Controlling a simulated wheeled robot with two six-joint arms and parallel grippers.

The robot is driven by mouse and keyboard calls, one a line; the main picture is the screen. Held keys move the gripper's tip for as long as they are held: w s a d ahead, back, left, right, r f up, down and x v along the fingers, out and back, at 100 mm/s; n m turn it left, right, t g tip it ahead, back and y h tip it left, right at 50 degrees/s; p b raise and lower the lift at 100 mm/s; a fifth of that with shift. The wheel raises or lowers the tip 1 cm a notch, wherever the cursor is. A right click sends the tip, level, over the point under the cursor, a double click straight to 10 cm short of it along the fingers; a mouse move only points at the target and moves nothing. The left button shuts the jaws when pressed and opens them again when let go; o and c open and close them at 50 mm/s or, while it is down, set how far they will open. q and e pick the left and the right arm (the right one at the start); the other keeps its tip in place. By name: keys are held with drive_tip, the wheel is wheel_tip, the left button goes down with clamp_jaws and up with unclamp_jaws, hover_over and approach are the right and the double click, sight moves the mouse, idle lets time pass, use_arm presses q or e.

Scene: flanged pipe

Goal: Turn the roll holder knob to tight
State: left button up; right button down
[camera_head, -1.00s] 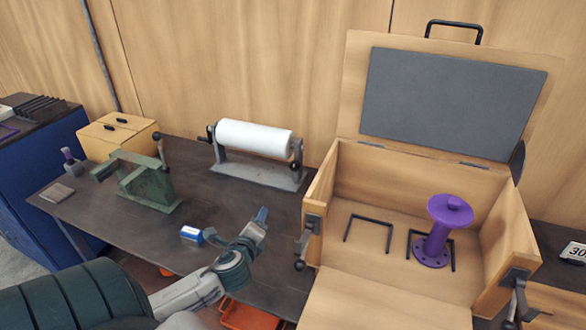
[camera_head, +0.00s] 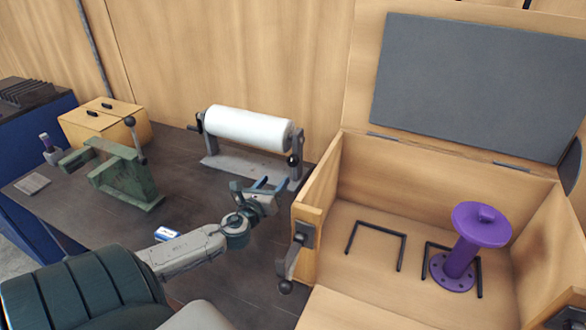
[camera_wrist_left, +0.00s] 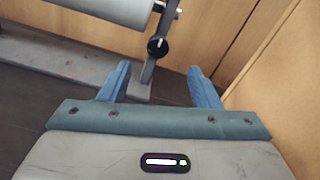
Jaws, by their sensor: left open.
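The roll holder (camera_head: 232,170) stands on the dark bench with a white roll (camera_head: 249,129) across it. Its black round knob (camera_head: 293,160) is on the right upright; it also shows in the left wrist view (camera_wrist_left: 157,46), ahead of the fingers, with a pale mark on it. My left gripper (camera_head: 270,184) is open and empty, just in front of and below the knob, not touching it. In the left wrist view its two blue fingers (camera_wrist_left: 160,85) point toward the right upright, with the knob beyond and slightly left of centre. My right gripper is not in view.
An open wooden box (camera_head: 306,213) with a purple flanged spool (camera_head: 460,263) stands close on the right, its wall near my left gripper. A crank (camera_head: 196,120) is on the holder's left end.

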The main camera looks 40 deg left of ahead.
sight(291, 162)
use_arm(q)
drive_tip(key=p+x, duration=0.1)
drive_tip(key=x, duration=0.6)
drive_tip(key=f+p+x, duration=0.1)
drive_tip(key=x, duration=0.2)
drive_tip(key=shift+w+p, duration=0.25)
drive_tip(key=shift+p, duration=0.05)
drive_tip(key=shift+w+a+f, duration=0.1)
drive_tip(key=shift+w+a, duration=0.05)
drive_tip(key=shift+w, duration=0.35)
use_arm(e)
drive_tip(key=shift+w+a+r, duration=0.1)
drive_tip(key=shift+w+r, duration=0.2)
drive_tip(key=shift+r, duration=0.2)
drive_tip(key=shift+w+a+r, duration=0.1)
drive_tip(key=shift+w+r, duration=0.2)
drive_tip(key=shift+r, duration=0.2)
use_arm(q)
drive_tip(key=shift+c, duration=0.5)
drive_tip(key=c, duration=0.9)
